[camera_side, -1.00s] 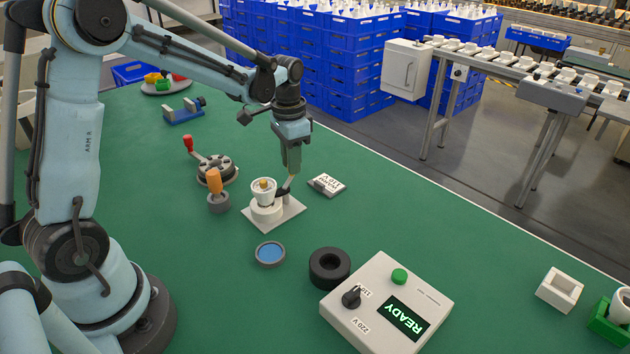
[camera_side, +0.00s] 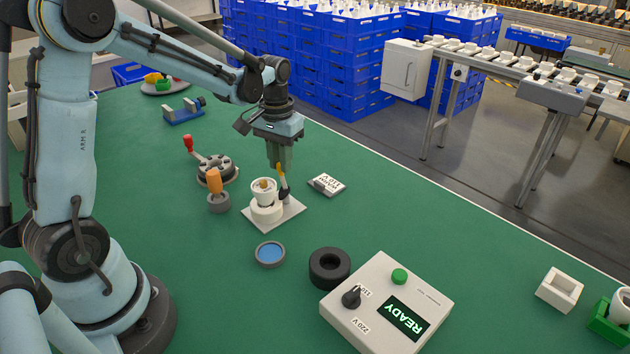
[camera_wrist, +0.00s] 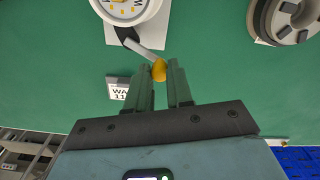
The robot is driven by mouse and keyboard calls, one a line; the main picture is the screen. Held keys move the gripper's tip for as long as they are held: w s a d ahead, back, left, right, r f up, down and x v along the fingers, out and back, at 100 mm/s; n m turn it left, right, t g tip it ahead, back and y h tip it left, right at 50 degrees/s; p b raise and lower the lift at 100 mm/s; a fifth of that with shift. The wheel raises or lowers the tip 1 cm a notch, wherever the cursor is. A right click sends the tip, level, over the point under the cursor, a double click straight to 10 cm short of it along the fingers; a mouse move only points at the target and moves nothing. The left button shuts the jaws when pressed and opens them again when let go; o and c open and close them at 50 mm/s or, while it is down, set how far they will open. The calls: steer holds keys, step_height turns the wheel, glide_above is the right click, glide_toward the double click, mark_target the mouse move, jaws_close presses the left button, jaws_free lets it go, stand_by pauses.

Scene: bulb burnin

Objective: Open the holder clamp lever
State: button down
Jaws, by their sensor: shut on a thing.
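The bulb holder (camera_side: 267,213) is a white socket on a pale square plate, with a white cup-like part and a brass-coloured top. It also shows at the top of the wrist view (camera_wrist: 128,8). Its clamp lever (camera_side: 284,188) rises from the right side of the socket and stands nearly upright in the side view. The lever has a grey arm (camera_wrist: 145,49) and a yellow knob (camera_wrist: 159,70). My gripper (camera_side: 279,163) is shut on the knob, which shows between the fingertips in the wrist view.
A labelled card (camera_side: 327,184) lies right of the holder. An orange-handled tool (camera_side: 216,190) and a round fixture with a red-knobbed handle (camera_side: 213,168) stand left. A blue-topped dish (camera_side: 270,254), black ring (camera_side: 329,267) and READY control box (camera_side: 385,305) lie in front.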

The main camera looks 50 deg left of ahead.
steer(key=n, duration=0.1)
steer(key=s+n, duration=0.1)
steer(key=n, duration=0.1)
steer(key=s+n, duration=0.1)
steer(key=n, duration=0.1)
steer(key=shift+a, duration=0.25)
steer(key=shift+n, duration=0.3)
steer(key=c, duration=1)
jaws_free()
step_height(320, 180, up, 12)
steer(key=s+d+f+m+t, duration=0.4)
steer(key=s+d+m+t, duration=0.3)
steer(key=s+d+m, duration=0.1)
steer(key=d+m, duration=0.1)
steer(key=d, duration=0.1)
steer(key=shift+s+d+f, duration=0.25)
steer(key=shift+s+d, duration=0.15)
